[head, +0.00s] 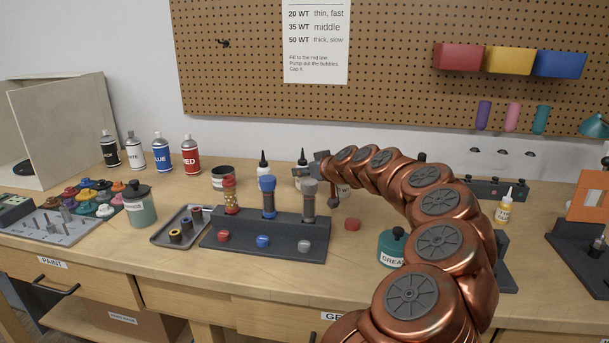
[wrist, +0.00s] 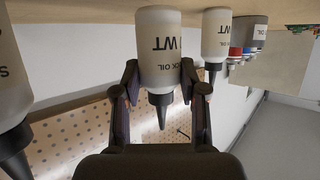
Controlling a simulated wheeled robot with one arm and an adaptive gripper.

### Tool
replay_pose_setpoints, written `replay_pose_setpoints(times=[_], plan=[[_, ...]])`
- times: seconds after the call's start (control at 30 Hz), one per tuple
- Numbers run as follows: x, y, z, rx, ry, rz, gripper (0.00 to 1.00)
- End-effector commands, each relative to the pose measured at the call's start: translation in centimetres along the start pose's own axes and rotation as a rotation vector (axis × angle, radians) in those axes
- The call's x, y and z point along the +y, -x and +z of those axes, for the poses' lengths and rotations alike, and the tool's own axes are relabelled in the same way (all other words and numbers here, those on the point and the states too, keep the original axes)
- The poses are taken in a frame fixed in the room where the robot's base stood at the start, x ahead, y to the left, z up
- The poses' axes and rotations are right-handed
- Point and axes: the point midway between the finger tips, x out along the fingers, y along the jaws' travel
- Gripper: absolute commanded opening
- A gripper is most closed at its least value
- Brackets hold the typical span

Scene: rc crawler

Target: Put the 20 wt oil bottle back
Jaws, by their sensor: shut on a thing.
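My gripper (wrist: 160,78) is shut on a white bottle with a black nozzle (wrist: 163,40), its fingers on either side. The wrist view is upside down; the label shows "WT" and "CK OIL", but its number is not readable. In the head view my gripper (head: 319,170) is at the back of the bench, partly covering the held bottle (head: 302,160). The held bottle looks upright; I cannot tell whether its base touches the bench. A similar bottle (head: 263,165) stands to its left, and another (wrist: 12,85) is at the left of the wrist view.
A dark rack (head: 265,240) with several shock parts stands in front. The green grease tub (head: 390,250) is beside my arm. The pegboard (head: 390,90) rises behind.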

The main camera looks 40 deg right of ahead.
Motion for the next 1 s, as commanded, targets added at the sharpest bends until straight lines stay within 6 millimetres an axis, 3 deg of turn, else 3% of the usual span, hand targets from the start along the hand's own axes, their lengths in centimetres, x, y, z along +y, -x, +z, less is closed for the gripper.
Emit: replay_pose_setpoints(times=[0.1,0.5,0.53,0.77,1.0], plan=[[-0.02,-0.44,1.13,-0.001,-0.002,-0.001,0.05],[-0.04,-0.61,1.46,0.001,0.001,-0.001,0.05],[-0.04,-0.60,1.43,0.001,0.001,0.000,0.43],[-0.07,-0.57,1.34,0.001,0.001,-0.001,0.67],[-0.07,-0.57,1.33,0.001,0.001,-0.001,0.67]])
